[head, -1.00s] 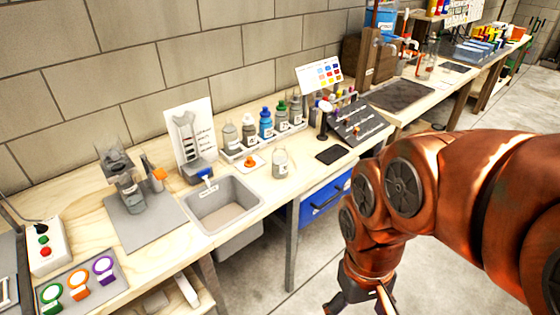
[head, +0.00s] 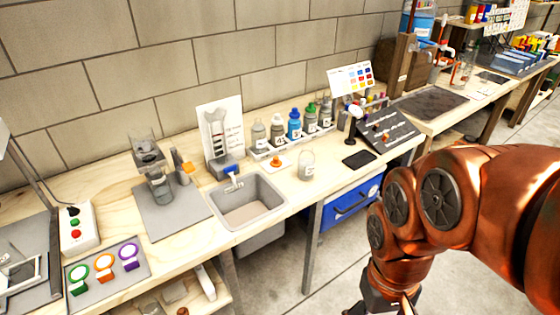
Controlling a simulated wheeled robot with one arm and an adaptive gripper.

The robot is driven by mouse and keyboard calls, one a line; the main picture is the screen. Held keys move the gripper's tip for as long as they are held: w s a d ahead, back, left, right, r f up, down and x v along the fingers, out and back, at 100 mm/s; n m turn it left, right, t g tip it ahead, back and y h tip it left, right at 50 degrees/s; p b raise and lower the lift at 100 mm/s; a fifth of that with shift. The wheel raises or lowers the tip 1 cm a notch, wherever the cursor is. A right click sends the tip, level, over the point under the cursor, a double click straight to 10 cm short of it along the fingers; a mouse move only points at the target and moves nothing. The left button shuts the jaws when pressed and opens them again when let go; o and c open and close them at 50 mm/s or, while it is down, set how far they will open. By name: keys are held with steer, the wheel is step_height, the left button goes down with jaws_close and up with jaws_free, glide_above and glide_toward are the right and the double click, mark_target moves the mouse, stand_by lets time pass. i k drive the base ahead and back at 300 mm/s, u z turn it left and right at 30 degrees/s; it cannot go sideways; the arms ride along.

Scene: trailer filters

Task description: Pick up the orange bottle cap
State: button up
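The small orange bottle cap (head: 277,161) sits on a white square pad (head: 284,167) on the wooden bench, behind and to the right of the sink. My gripper (head: 362,309) hangs low at the bottom edge of the head view, in front of the bench and away from the cap. It is partly cut off by the frame, and its fingers do not show clearly enough to tell whether they are open or shut.
A jar (head: 306,166) stands just right of the cap. Several bottles in a white rack (head: 262,154) stand behind it. The sink (head: 250,206) lies front left, a dark pad (head: 359,160) to the right. Blue drawer (head: 350,205) sits under the bench.

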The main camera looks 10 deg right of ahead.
mark_target(275, 163)
steer(key=k, duration=0.3)
steer(key=u, duration=0.75)
steer(key=i, duration=1.3)
steer(key=u, duration=0.45)
